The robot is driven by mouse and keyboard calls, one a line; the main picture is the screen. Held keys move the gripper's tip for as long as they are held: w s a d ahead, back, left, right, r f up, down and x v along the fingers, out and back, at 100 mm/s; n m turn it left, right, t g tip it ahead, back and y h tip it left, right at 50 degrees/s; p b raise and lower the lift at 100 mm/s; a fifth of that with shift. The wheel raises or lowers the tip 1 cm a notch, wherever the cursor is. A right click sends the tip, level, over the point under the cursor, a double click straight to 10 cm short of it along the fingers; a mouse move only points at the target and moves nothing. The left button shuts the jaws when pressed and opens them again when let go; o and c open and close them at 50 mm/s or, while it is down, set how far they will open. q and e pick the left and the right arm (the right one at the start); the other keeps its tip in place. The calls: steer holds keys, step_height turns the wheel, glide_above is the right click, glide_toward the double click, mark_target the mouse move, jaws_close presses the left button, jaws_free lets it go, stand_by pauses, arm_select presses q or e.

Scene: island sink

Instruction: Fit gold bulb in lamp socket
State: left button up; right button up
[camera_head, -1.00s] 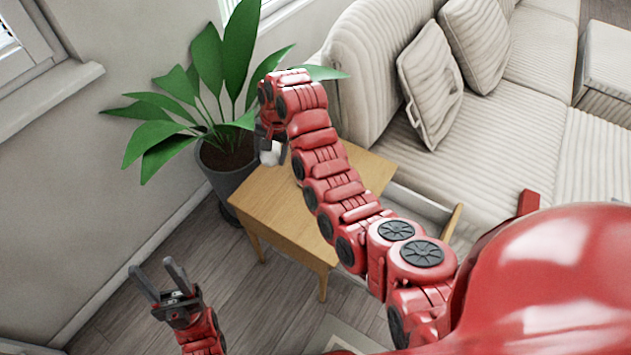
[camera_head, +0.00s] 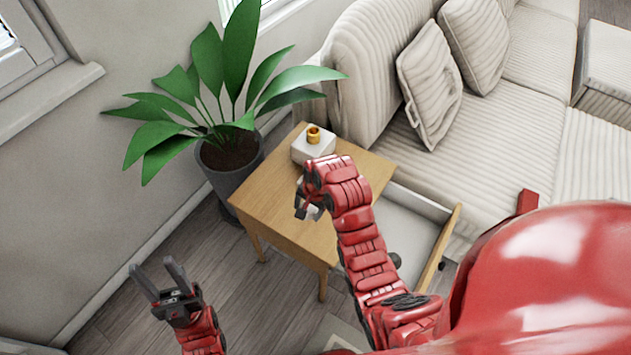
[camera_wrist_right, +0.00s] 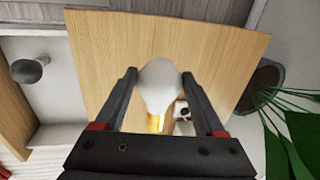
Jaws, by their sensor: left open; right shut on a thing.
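The lamp base is a white block (camera_head: 313,147) with a gold socket (camera_head: 314,134) on top, upright near the back corner of the wooden side table. My right gripper (camera_head: 306,208) is in front of it, above the table, apart from the lamp. In the right wrist view it is shut on a white bulb (camera_wrist_right: 159,85) with a gold base (camera_wrist_right: 155,122); the bulb's white end points away from the wrist. Only a little of the bulb (camera_head: 314,211) shows in the head view. My left gripper (camera_head: 157,281) is open and empty at the lower left, over the floor.
The side table (camera_head: 258,204) has an open drawer (camera_head: 411,222) on its right, with a dark grey round thing (camera_head: 394,260) in it. A potted plant (camera_head: 232,165) stands behind left, its leaves near the lamp. A sofa (camera_head: 510,130) is at the back right.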

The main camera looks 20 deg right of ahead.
steer(key=d+f+b, duration=0.1)
steer(key=w+d+b, duration=0.1)
steer(key=d+f+b, duration=0.1)
steer(key=b, duration=0.1)
steer(key=shift+w+d+f, duration=0.1)
steer(key=shift+w+f, duration=0.2)
steer(key=shift+f, duration=0.05)
steer(key=w+d, duration=0.1)
steer(key=w, duration=0.1)
steer(key=w+d, duration=0.1)
steer(key=w, duration=0.2)
steer(key=w+d, duration=0.1)
steer(key=w, duration=0.2)
steer(key=shift+d+p, duration=0.2)
steer(key=shift+p, duration=0.2)
steer(key=shift+w+d+f, duration=0.1)
steer(key=shift+w+d, duration=0.2)
steer(key=shift+w, duration=0.4)
steer(key=shift+w+f, duration=0.1)
steer(key=shift+w, duration=0.05)
steer(key=x, duration=0.3)
steer(key=shift+s+d+f, duration=0.15)
steer(key=shift+s+d, duration=0.1)
steer(key=shift+s, duration=0.15)
steer(key=shift+f, duration=0.1)
steer(key=shift+f, duration=0.1)
